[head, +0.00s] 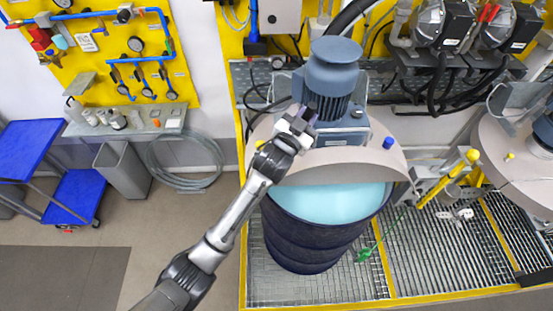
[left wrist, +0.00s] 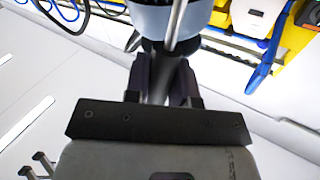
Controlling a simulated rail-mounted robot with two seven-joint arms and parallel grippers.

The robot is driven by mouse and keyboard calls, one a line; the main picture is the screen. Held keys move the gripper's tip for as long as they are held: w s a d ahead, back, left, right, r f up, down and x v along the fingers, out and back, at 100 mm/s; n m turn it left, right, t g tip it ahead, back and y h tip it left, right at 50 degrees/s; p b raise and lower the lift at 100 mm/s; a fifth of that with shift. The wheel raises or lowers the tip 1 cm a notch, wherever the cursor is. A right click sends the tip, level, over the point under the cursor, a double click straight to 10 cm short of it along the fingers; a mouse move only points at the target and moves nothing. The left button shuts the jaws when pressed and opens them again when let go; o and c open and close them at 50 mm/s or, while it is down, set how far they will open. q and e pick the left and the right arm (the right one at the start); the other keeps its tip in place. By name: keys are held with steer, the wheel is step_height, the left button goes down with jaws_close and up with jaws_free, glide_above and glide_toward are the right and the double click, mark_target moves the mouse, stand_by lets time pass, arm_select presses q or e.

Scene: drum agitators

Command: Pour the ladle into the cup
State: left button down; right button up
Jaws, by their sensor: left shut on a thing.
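My left gripper (head: 303,118) is in front of the blue-grey agitator motor, above the drum's lid in the head view. In the left wrist view its dark fingers (left wrist: 163,85) are closed around a thin metal rod (left wrist: 177,22), which looks like the ladle's handle. The ladle's bowl does not show clearly in either view, so I cannot tell its tilt or contents. Several small pale vessels (head: 118,120) stand on the wall shelf at left; I cannot tell whether one is the cup. My right gripper is not in view.
A dark blue drum (head: 310,240) holds light blue liquid (head: 335,197) under a half-open beige lid (head: 345,166). The motor (head: 333,75) rises above it. A grey bin (head: 122,170) and a blue cart (head: 75,195) stand left.

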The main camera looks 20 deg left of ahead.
arm_select(q)
steer(key=shift+a, duration=0.6)
steer(key=shift+a+n, duration=0.6)
steer(key=shift+a, duration=0.05)
stand_by(0.5)
steer(key=shift+a+f+n+t, duration=0.15)
steer(key=shift+a+n+t, duration=0.15)
steer(key=shift+a, duration=0.3)
stand_by(0.3)
steer(key=shift+a, duration=0.4)
steer(key=shift+a+n, duration=0.5)
steer(key=shift+a, duration=0.05)
stand_by(0.3)
steer(key=shift+a+r+n+t, duration=0.25)
steer(key=shift+a+n+t, duration=0.2)
steer(key=shift+a, duration=0.4)
steer(key=shift+a, duration=0.3)
stand_by(0.4)
steer(key=shift+a+n+b, duration=0.55)
steer(key=shift+a, duration=0.1)
steer(key=shift+a+n+y+b, duration=0.35)
steer(key=shift+a+n, duration=0.15)
steer(key=shift+a, duration=0.3)
stand_by(0.4)
